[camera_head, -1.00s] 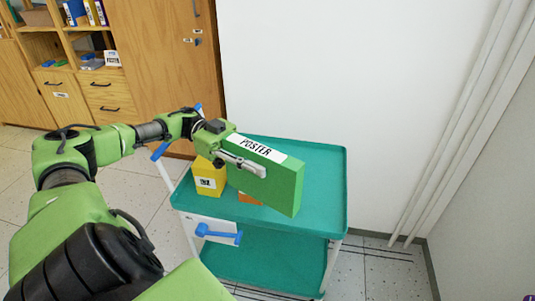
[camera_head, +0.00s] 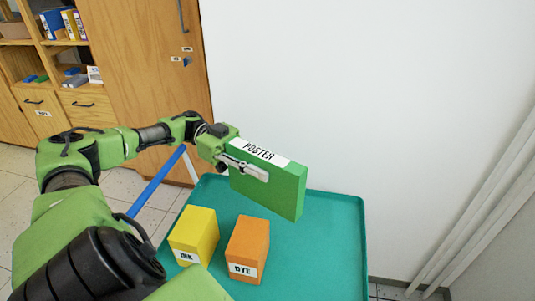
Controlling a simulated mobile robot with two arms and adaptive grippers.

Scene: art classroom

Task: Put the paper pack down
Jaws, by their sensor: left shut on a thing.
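The paper pack (camera_head: 274,188) is a green box with a white label reading POSTER on its top edge. My left gripper (camera_head: 243,168) is shut on its left part and holds it tilted, over the far part of the teal cart top (camera_head: 325,235). I cannot tell whether the pack's lower edge touches the cart, as no clear gap or contact shows. My right gripper is not in view.
A yellow box labelled INK (camera_head: 196,236) and an orange box labelled DYE (camera_head: 248,248) stand on the cart's near left. The cart's right side is clear. A blue handle (camera_head: 157,182) is at its left. A white wall (camera_head: 370,90) rises behind; a wooden cabinet (camera_head: 150,65) stands back left.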

